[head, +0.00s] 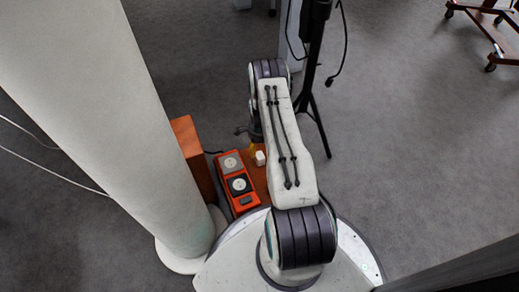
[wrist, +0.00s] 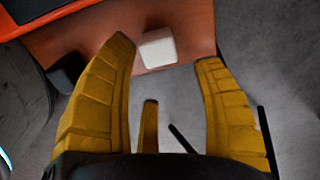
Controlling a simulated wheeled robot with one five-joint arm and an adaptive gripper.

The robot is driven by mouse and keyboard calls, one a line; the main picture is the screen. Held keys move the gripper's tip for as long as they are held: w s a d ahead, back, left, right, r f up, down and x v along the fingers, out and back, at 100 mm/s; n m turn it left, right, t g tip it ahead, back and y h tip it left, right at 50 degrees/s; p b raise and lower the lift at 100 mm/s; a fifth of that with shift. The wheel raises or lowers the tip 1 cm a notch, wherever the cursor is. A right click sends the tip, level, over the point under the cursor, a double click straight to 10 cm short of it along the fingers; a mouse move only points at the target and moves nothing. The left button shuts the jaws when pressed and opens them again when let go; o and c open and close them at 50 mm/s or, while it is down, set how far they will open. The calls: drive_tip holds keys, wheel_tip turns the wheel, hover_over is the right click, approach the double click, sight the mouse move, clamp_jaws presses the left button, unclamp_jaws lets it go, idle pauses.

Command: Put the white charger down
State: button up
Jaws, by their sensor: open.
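The white charger (wrist: 157,48) is a small white block resting on an orange-brown wooden surface (wrist: 190,22). In the wrist view it lies just beyond the gap between my two yellow fingers, closer to the left fingertip. My gripper (wrist: 165,52) is open, with nothing held between its fingers. In the head view the charger (head: 260,158) shows as a small white block beside my arm, on the wooden surface (head: 259,178). My gripper is mostly hidden behind my arm there, with only a bit of yellow showing.
An orange-red device (head: 237,181) with round dials sits left of the charger. A wooden block (head: 194,158) stands beside a thick white column (head: 120,110). A black stand (head: 316,60) with cables rises behind my arm.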

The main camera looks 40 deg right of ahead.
drive_tip(key=shift+s+r+p, duration=0.1)
drive_tip(key=shift+r+p, duration=1.75)
wheel_tip(320, 180, up, 15)
drive_tip(key=n, duration=0.4)
hover_over(259, 155)
drive_tip(key=w+a, duration=0.3)
drive_tip(key=a, duration=0.1)
drive_tip(key=s+a+r+n+t, duration=0.1)
drive_tip(key=s+a+r+n, duration=0.2)
drive_tip(key=r, duration=0.5)
drive_tip(key=s+a+r+n, duration=0.1)
drive_tip(key=a+r+n, duration=0.25)
drive_tip(key=r, duration=0.35)
drive_tip(key=s+a+r+n, duration=0.5)
drive_tip(key=s+a+r, duration=0.3)
drive_tip(key=s+r, duration=0.15)
drive_tip(key=s+a+r+n, duration=0.2)
drive_tip(key=s, duration=0.4)
drive_tip(key=s+a+r+n+t, duration=0.1)
drive_tip(key=s+a+r+n, duration=0.1)
drive_tip(key=s, duration=0.5)
drive_tip(key=shift+s+a+n, duration=0.15)
drive_tip(key=shift+s+n, duration=0.05)
drive_tip(key=shift+n, duration=0.65)
drive_tip(key=shift+r, duration=0.1)
